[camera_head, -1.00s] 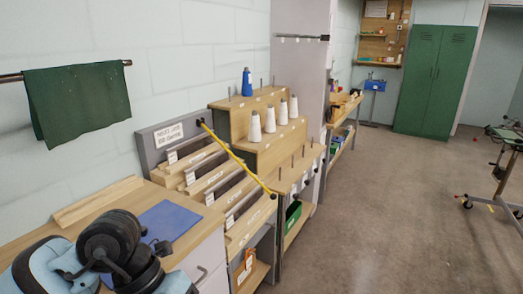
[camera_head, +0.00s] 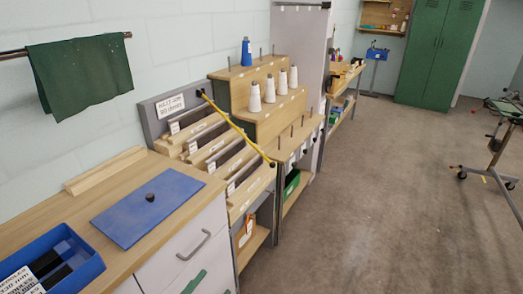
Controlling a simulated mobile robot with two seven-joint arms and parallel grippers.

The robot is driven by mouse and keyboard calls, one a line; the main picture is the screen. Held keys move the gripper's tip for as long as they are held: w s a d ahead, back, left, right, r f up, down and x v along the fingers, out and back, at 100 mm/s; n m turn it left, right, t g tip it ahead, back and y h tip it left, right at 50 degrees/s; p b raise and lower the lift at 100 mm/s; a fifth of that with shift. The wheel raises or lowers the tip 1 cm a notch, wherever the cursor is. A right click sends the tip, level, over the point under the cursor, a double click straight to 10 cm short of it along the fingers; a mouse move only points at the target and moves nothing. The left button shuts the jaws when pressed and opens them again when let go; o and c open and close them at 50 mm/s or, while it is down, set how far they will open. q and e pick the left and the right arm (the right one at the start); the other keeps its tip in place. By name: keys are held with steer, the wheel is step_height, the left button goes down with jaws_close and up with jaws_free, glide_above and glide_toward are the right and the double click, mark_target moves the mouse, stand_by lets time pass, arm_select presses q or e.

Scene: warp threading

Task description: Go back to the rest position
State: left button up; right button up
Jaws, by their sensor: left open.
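Neither of my grippers is in view now. A blue flat panel (camera_head: 135,219) with a small black knob (camera_head: 150,197) lies on the wooden counter (camera_head: 60,206). A blue tray (camera_head: 86,264) stands at the counter's lower left and holds dark strips and white labels with black print. Nothing of my arms shows over the counter.
A stepped wooden rack (camera_head: 240,128) carries several white cones and a blue cone (camera_head: 246,52). A yellow bar (camera_head: 230,124) slopes across the slotted rack beside it. A green cloth (camera_head: 83,72) hangs on the left wall. Open floor (camera_head: 380,200) lies to the right.

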arm_select(q)
steer(key=s+a+f+n+g+y, duration=0.2)
steer(key=s+a+f+n+y, duration=0.1)
steer(key=s+f, duration=0.4)
steer(key=s+a+f+n+g+y, duration=0.3)
steer(key=s+f, duration=0.3)
steer(key=f, duration=0.4)
steer(key=s+a+f+n+g+y, duration=0.3)
steer(key=s+a+f+y, duration=0.1)
steer(key=s+f, duration=0.3)
steer(key=shift+s+f+n+y+p, duration=0.3)
steer(key=shift+f+y+p, duration=0.15)
steer(key=shift+f, duration=0.35)
